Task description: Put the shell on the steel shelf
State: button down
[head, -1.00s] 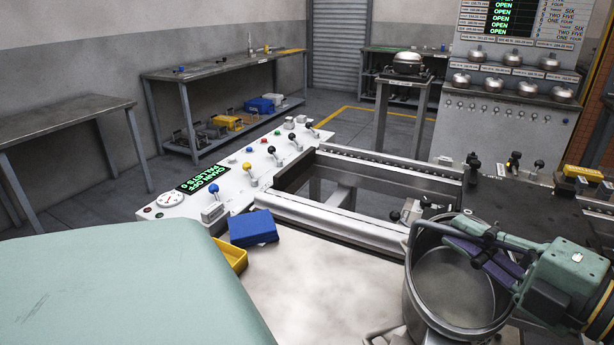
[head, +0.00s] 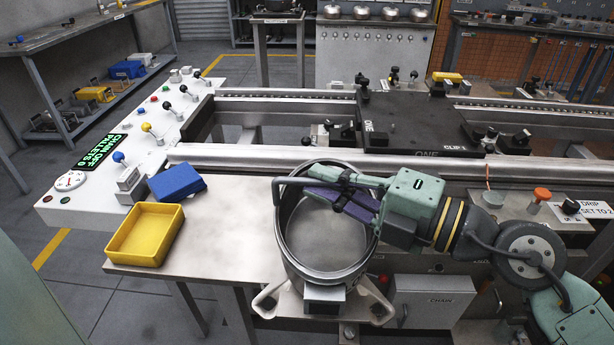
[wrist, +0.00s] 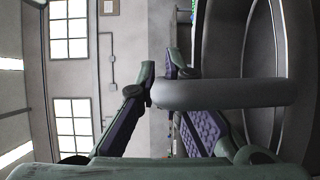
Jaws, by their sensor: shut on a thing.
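The shell (head: 325,262) is a grey, open-topped metal pot with pale feet and a dark block low on its front. It appears upright in the head view, overlapping the right part of a steel shelf-like surface (head: 225,215); I cannot tell whether it touches it. My gripper (head: 340,197), with purple pads, comes in from the right and is shut at the shell's upper rim. In the wrist view a rounded grey bar (wrist: 225,93) lies between the fingers (wrist: 168,105), and the shell's dark curved wall (wrist: 270,80) fills the right side.
A yellow tray (head: 146,234) and a blue box (head: 177,182) occupy the steel surface's left end. A lever panel (head: 150,140) stands behind them. The conveyor rail (head: 250,154) and a black pallet (head: 415,125) lie behind the shell. Bare surface shows between tray and shell.

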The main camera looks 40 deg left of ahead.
jog(key=w+a+f+p, duration=0.1)
jog(key=a+f+p, duration=0.1)
jog(key=a, duration=0.5)
jog(key=w+a+f+p, duration=0.2)
jog(key=a+p, duration=0.1)
jog(key=a, duration=0.3)
jog(key=shift+w+a+f, duration=0.25)
jog(key=shift+w+a, duration=0.05)
jog(key=shift+a, duration=0.05)
jog(key=c, duration=2.1)
grip_release()
jog(key=shift+f, duration=0.2)
jog(key=o, duration=0.4)
jog(key=shift+d, duration=0.1)
